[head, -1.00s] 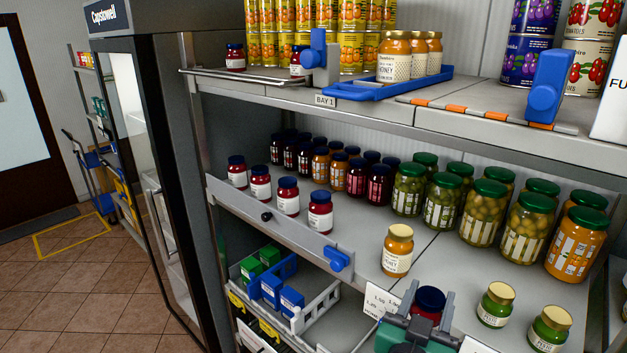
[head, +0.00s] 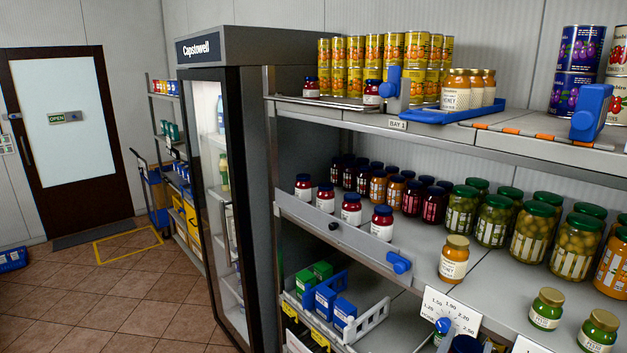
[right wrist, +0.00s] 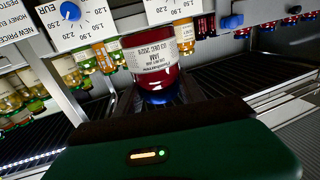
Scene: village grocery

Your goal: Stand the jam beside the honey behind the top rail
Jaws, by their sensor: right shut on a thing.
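My right gripper (right wrist: 155,95) is shut on a jam jar (right wrist: 152,55) with dark red contents, a white label and a blue lid, shown upside down in the right wrist view. In the head view only the jar's dark lid (head: 466,344) shows at the bottom edge. A honey jar (head: 454,260) with a gold lid stands alone on the middle shelf. More honey jars (head: 456,92) stand in a blue tray on the top shelf. A thin metal rail (head: 335,103) runs along the top shelf's left front; two small jam jars (head: 372,92) (head: 311,88) stand behind it. My left gripper is not in view.
A front rail (head: 335,232) on the middle shelf has several jam jars behind it. A price dial card (head: 450,312) stands at the shelf front. Pesto jars (head: 547,309) stand right of it. A blue divider (head: 591,112) and striped strip edge the top shelf.

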